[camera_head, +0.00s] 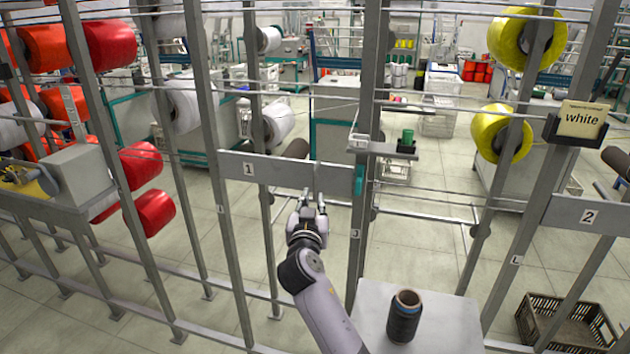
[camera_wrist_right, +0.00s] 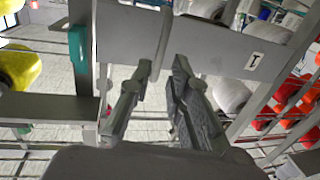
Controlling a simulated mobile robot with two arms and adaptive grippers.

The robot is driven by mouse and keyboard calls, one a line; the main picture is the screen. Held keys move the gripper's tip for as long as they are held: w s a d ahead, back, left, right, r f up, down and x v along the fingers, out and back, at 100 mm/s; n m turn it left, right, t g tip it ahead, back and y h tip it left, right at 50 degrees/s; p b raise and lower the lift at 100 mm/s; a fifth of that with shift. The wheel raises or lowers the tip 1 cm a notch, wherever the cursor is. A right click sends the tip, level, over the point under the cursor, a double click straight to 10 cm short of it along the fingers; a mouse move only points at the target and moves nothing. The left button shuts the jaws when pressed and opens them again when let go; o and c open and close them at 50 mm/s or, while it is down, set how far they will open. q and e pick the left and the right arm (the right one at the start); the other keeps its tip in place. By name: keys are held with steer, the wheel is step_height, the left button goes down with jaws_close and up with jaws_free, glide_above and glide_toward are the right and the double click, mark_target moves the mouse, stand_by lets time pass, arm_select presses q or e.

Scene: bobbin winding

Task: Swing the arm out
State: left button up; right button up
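A grey crosspiece labelled 1 (camera_head: 285,170) spans the rack uprights, with a teal piece (camera_head: 359,180) at its right end. My right gripper (camera_head: 313,199) is just below this crosspiece. The right wrist view shows the crosspiece (camera_wrist_right: 215,50) close up and upside down, with the teal piece (camera_wrist_right: 78,42) at the left. There my right gripper (camera_wrist_right: 164,68) has its two fingers apart. A thin grey bar (camera_wrist_right: 164,35) in front of the plate reaches down toward the gap between the fingertips. I cannot tell if they touch. My left gripper is not in view.
A dark bobbin (camera_head: 404,316) stands on a pale tabletop (camera_head: 455,325) at front right. A second crosspiece labelled 2 (camera_head: 570,216), a "white" sign (camera_head: 582,120) and a crate (camera_head: 560,322) are at the right. Thin rods and uprights surround my gripper.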

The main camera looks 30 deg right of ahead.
mark_target(315, 187)
steer(key=p+x, duration=0.1)
steer(key=x, duration=0.6)
steer(key=shift+w+d, duration=0.25)
steer(key=shift+w, duration=0.1)
steer(key=shift+c, duration=0.2)
jaws_close()
